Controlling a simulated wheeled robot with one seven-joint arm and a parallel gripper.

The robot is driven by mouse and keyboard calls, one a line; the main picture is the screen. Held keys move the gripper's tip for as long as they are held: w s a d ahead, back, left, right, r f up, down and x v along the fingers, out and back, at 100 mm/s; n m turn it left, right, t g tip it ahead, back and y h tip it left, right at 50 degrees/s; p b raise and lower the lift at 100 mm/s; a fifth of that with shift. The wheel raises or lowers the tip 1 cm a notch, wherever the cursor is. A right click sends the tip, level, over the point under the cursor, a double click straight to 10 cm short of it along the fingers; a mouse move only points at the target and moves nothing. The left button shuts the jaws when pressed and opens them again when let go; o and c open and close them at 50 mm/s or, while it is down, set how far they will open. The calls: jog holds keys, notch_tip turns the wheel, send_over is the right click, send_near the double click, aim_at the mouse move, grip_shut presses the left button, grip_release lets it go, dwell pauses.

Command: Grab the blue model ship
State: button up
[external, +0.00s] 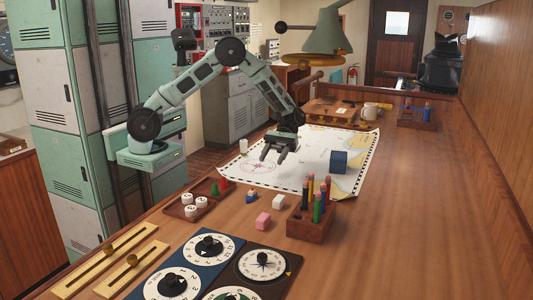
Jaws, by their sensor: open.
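A small blue piece with a yellowish top (251,197), which looks like the blue model ship, sits on the wooden table in front of the chart's near edge. It is small in this view, so its shape is hard to make out. My gripper (272,158) is open and empty, pointing down above the left part of the chart (312,172). It is behind the small blue piece in the picture and apart from it.
A pencil holder (311,221), a pink block (263,221), a white block (278,202) and a tray (180,210) of white pieces surround the blue piece. Dial boards lie in front. The table's right side is clear.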

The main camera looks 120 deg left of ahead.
jog(key=p, duration=0.3)
send_near(251, 192)
jog(key=x, duration=0.4)
jog(key=shift+w+d+f, duration=0.1)
jog(key=shift+d+f, duration=0.15)
jog(key=x, duration=0.2)
jog(key=p+x, duration=0.1)
jog(key=x, duration=0.1)
jog(key=shift+s+d+f+p, duration=0.1)
jog(key=shift+s+d+p, duration=0.1)
jog(key=shift+d+p, duration=0.15)
jog(key=shift+d+f, duration=0.2)
jog(key=shift+d, duration=0.1)
jog(key=c, duration=1)
